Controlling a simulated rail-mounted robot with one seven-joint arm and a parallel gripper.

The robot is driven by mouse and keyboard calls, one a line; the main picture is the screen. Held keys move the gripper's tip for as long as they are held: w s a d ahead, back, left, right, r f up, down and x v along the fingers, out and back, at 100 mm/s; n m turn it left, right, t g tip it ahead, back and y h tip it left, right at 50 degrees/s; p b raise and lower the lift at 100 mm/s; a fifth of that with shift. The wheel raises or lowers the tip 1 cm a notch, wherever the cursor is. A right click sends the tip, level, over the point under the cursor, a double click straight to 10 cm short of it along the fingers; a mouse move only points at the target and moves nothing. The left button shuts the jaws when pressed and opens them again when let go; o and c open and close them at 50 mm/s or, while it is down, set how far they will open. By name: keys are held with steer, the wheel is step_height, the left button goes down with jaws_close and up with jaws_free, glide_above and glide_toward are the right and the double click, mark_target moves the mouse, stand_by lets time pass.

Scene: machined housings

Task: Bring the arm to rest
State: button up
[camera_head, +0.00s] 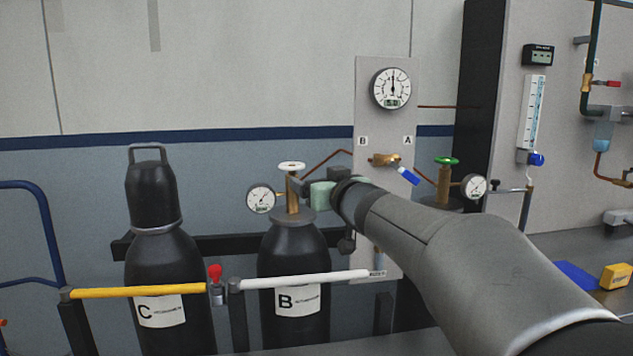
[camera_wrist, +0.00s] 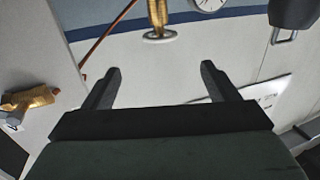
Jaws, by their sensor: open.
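My arm reaches in from the lower right in the head view. My gripper (camera_head: 303,187) is beside the valve of cylinder B (camera_head: 293,245), with its fingers partly hidden there by the valve. In the wrist view my gripper (camera_wrist: 158,78) is open, both dark fingers spread with nothing between them. The white handwheel (camera_head: 291,166) on its brass valve also shows beyond the fingertips in the wrist view (camera_wrist: 160,37), apart from them.
A gauge (camera_head: 261,199) sits left of the valve. A panel (camera_head: 370,130) carries a round gauge (camera_head: 392,88) and a brass valve with a blue handle (camera_head: 408,176). Capped cylinder C (camera_head: 165,245) stands left. A yellow bar (camera_head: 135,291) and white bar (camera_head: 305,280) cross in front.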

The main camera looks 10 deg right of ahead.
steer(key=s+d+f+m+g+h+p, duration=0.2)
steer(key=s+f+m+g+h+p, duration=0.3)
steer(key=s+f+g+p, duration=0.7)
steer(key=s+a+f+n+g+p, duration=0.1)
steer(key=s+a+f, duration=0.1)
steer(key=s, duration=0.5)
steer(key=s+a+f+n+g+y, duration=0.1)
steer(key=s+a+f+g, duration=0.1)
steer(key=s, duration=0.6)
steer(key=s+a+f+n+g+p, duration=0.1)
steer(key=s+f, duration=0.3)
steer(key=s, duration=0.4)
steer(key=shift+a+g+y+p, duration=0.35)
steer(key=shift+a+g+y, duration=0.05)
steer(key=shift+a+g, duration=0.2)
